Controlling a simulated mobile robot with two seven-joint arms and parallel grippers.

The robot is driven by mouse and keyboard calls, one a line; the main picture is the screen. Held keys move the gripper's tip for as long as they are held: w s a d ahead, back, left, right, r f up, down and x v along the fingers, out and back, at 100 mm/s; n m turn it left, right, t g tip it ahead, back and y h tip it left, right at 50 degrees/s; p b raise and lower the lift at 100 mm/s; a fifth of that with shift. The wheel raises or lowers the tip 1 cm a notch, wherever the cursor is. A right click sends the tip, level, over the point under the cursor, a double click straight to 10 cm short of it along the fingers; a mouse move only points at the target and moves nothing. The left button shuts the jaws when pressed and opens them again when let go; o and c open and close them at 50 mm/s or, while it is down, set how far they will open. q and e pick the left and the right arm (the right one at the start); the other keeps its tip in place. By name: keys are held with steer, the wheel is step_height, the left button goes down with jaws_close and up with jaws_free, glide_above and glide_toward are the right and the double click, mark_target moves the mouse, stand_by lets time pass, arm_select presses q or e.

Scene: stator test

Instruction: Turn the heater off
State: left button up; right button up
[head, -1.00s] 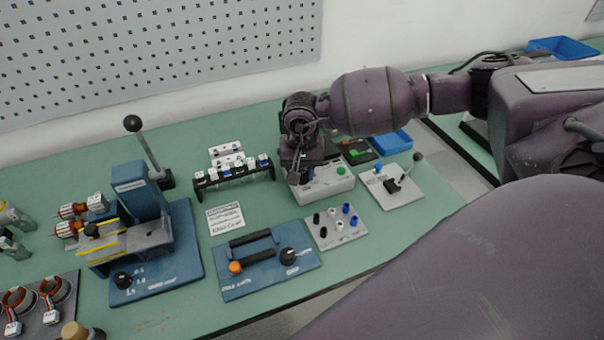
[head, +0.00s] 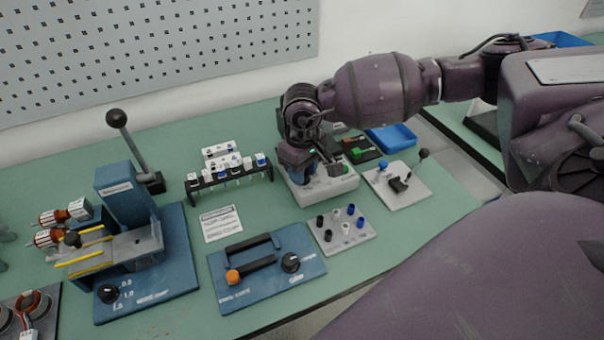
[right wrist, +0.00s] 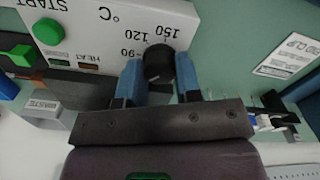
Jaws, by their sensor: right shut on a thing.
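The heater is a white box (head: 335,188) on the green bench in the head view. Its white panel (right wrist: 90,18) in the right wrist view has a °C scale with 90, 120 and 150, a green START button (right wrist: 48,31) and a small HEAT window (right wrist: 88,67). My right gripper (head: 296,174) is at the left end of the box. In the right wrist view, its blue fingers (right wrist: 159,76) are on both sides of the black knob (right wrist: 158,62), shut on it. The knob's exact setting is hard to read. My left gripper is not in view.
A grey plate with a lever (head: 398,188) stands right of the heater, and a jack plate (head: 341,230) in front. A black rack (head: 230,180) is to the left. A blue fixture (head: 266,268) and a lever press (head: 128,220) stand further left. A blue tray (head: 392,138) is behind.

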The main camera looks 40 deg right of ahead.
steer(key=o, duration=0.7)
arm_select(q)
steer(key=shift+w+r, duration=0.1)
arm_select(e)
steer(key=shift+r+p, duration=1.05)
steer(key=shift+r, duration=2.05)
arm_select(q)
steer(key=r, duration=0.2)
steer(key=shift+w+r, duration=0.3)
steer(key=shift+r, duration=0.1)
arm_select(e)
steer(key=shift+f, duration=0.1)
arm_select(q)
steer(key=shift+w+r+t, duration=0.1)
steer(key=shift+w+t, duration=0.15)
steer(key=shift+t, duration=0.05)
